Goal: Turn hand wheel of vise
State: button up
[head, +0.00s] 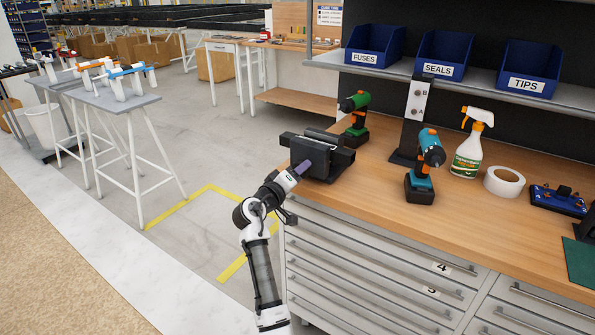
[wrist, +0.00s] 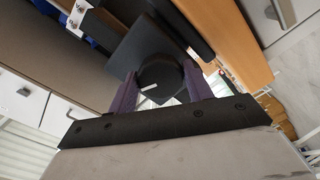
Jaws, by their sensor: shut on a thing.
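The dark grey vise (head: 318,158) sits at the left end of the wooden workbench. My gripper (head: 300,168) reaches the vise from the front left. In the wrist view its two purple fingers (wrist: 158,92) stand on either side of the wheel and are shut on it. In the head view the wheel is mostly hidden behind the fingers.
A green drill (head: 355,113) stands just behind the vise. A blue drill (head: 425,165), a spray bottle (head: 467,157) and a tape roll (head: 504,181) are farther right on the workbench (head: 385,210). A shelf with blue bins (head: 447,54) hangs above.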

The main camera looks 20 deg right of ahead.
jog(key=shift+w+r+n+p, duration=0.15)
jog(key=shift+n+p, duration=1.3)
jog(key=shift+n, duration=1.65)
jog(key=shift+s+r+n+p, duration=0.15)
jog(key=shift+n+p, duration=1.25)
jog(key=shift+n, duration=1.7)
jog(key=shift+w+r+n+p, duration=0.1)
jog(key=shift+r+n+p, duration=0.15)
jog(key=shift+n+p, duration=2.05)
jog(key=shift+n+b, duration=0.85)
jog(key=shift+n, duration=0.15)
jog(key=o, duration=0.7)
jog(key=shift+o, duration=1.3)
jog(key=shift+d+f, duration=0.1)
jog(key=shift+f, duration=0.1)
